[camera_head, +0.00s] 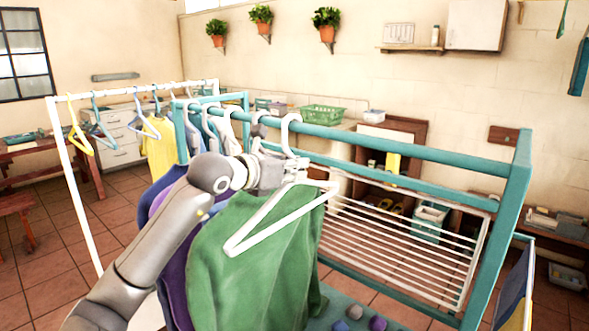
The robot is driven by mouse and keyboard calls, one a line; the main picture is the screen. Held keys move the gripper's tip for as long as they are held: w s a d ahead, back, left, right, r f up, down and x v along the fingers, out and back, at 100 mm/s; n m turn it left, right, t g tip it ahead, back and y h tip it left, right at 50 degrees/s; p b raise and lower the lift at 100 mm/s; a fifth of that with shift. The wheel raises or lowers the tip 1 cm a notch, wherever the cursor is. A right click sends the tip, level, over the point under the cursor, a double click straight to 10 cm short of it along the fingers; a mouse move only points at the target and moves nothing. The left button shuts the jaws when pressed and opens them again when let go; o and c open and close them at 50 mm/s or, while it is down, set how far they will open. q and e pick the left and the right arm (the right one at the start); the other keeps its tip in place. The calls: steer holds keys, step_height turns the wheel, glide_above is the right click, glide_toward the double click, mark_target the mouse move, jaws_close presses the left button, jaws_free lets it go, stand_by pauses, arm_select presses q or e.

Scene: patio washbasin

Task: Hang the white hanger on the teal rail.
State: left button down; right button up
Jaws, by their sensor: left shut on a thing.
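The white hanger (276,218) is in the middle of the head view, tilted, in front of a green garment (262,265). My left gripper (288,170) is shut on its upper part, below the teal rail (400,149). A white hook (289,131) above the gripper curls up at the rail and seems to belong to this hanger. I cannot tell whether the hook rests on the rail. The gripper hides the hanger's neck. I cannot tell whether the green garment hangs on this hanger. My right gripper is out of view.
Purple and blue garments hang left of the green one. A white rail (130,91) with several hangers and a yellow shirt (162,150) stands behind left. A white drying rack (400,235) is behind the teal frame. The teal rail's right part is bare.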

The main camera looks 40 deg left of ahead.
arm_select(q)
steer(key=c, duration=1.4)
jaws_free()
steer(key=shift+s+f+b, duration=0.2)
steer(key=shift+s+b, duration=0.1)
steer(key=shift+b, duration=0.15)
steer(key=b+v, duration=0.3)
steer(key=f+b+v, duration=0.1)
steer(key=b+v, duration=0.2)
steer(key=v, duration=0.1)
steer(key=f+b+v, duration=0.1)
steer(key=b+v, duration=0.2)
steer(key=shift+s+a+f+b, duration=0.2)
steer(key=shift+s+b, duration=0.2)
steer(key=shift+s, duration=0.2)
steer(key=shift+s+a+r, duration=0.1)
steer(key=shift+s, duration=0.25)
steer(key=shift+w, duration=0.1)
